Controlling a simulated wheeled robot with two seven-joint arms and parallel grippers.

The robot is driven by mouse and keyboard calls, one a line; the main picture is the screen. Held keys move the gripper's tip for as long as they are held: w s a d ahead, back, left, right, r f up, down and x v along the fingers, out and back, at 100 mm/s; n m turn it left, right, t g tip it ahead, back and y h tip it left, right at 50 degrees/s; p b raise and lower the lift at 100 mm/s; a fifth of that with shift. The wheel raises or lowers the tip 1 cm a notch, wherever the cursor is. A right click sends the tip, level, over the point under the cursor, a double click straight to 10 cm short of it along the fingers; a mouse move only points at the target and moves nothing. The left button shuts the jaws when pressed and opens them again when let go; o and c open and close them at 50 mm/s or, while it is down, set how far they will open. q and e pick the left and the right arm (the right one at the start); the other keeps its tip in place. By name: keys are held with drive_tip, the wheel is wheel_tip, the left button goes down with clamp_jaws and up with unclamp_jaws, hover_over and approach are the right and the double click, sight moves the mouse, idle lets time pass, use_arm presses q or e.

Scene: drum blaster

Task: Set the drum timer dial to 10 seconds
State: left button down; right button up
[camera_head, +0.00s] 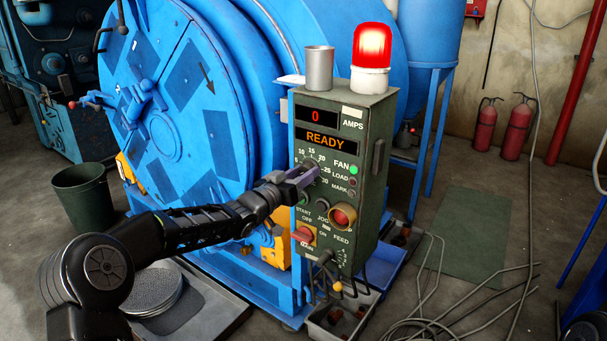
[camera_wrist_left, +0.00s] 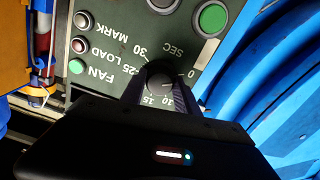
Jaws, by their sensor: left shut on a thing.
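The timer dial (camera_wrist_left: 160,74) is a dark round knob on the green control panel (camera_head: 359,218), with numbers from 0 to 30 and SEC printed around it in the left wrist view. My left gripper (camera_head: 308,174) reaches in from the left and is shut on the dial. Its two fingers stand on either side of the knob in the left wrist view (camera_wrist_left: 163,92). A faint light mark shows on the knob, but I cannot read its setting for certain. In the head view the fingers hide most of the dial. My right gripper is not in view.
The display (camera_head: 325,139) reads READY, with 0 AMPS above. FAN, LOAD and MARK lights sit right of the dial. A red knob (camera_head: 343,216) and red switch (camera_head: 303,235) sit below. A metal cup (camera_head: 319,68) and lit red beacon (camera_head: 371,46) stand on top. The blue drum is behind.

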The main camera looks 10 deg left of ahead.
use_arm(q)
drive_tip(key=shift+m, duration=0.3)
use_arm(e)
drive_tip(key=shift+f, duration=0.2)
use_arm(q)
drive_tip(key=shift+m+b, duration=4.4)
drive_tip(key=shift+m, duration=3.2)
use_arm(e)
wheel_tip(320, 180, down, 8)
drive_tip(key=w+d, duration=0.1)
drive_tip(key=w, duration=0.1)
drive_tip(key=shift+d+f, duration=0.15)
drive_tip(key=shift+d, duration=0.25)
use_arm(q)
drive_tip(key=c, duration=0.9)
unclamp_jaws()
drive_tip(key=shift+s, duration=0.1)
